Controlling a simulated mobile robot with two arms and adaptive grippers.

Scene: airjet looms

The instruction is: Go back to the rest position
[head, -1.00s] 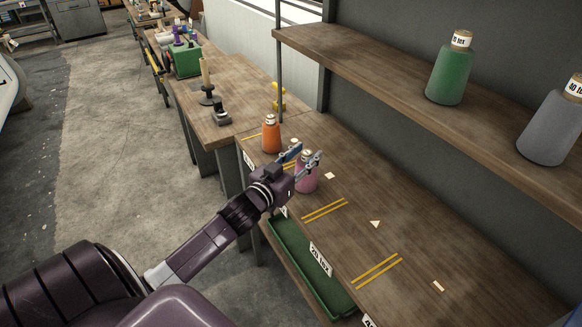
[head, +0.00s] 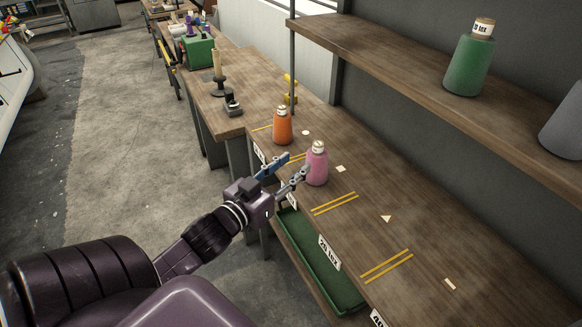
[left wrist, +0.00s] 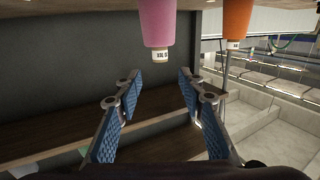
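My left gripper (head: 294,170) is open and empty, at the front edge of the workbench. A pink yarn cone (head: 317,166) stands upright on the bench just beyond the fingers, apart from them. In the left wrist view the two blue-padded fingers (left wrist: 158,90) are spread with nothing between them. The pink cone (left wrist: 157,22) hangs above them in that tilted picture, with the orange cone (left wrist: 236,20) to its right. In the head view the orange cone (head: 282,127) stands farther back on the bench. My right gripper is not in view.
A shelf (head: 390,60) with a green cone (head: 470,60) and a grey cone (head: 565,128) overhangs the bench at right. A green tray (head: 318,262) sits below the bench's front edge. Bare floor (head: 120,130) lies left of the benches.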

